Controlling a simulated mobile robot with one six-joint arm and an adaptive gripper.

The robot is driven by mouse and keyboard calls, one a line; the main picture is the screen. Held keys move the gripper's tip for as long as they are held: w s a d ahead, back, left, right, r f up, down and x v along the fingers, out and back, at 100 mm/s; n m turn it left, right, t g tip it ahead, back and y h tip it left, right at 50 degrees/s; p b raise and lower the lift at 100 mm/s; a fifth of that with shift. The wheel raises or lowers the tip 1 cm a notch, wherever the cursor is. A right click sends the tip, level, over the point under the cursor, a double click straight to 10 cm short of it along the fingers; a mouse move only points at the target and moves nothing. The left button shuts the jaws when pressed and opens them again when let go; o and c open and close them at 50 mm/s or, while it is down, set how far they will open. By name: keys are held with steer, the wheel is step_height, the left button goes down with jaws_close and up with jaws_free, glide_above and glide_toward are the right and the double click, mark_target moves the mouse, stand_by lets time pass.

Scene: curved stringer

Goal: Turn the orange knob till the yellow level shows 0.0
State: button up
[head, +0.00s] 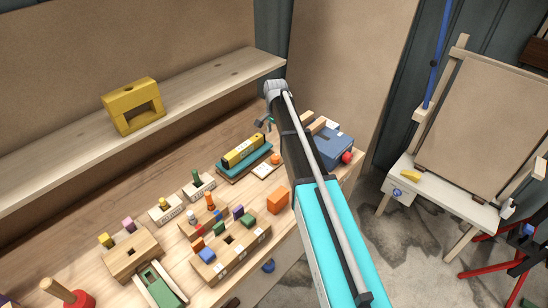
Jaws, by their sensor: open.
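The yellow level (242,151) lies on a teal platform (236,169) on the workbench, tilted in the picture. A small pale display shows on its side, too small to read. The orange knob (275,158) stands just right of the level, beside a small pale plate (264,170). My gripper (263,123) is small in this view, at the far end of my arm, above and behind the knob and apart from it. It is open and looks empty. My arm covers part of the bench right of the knob.
A blue box with a red ball (346,157) is right of my arm. An orange cube (278,200) and several wooden block toys (230,257) are nearer. A shelf with a yellow block (132,106) runs behind the bench. An easel (480,120) stands at the right.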

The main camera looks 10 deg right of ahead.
mark_target(275, 157)
steer(key=shift+f, duration=0.2)
step_height(275, 157, down, 13)
steer(key=b, duration=1.3)
steer(key=shift+f+b, duration=0.15)
steer(key=shift+b, duration=0.2)
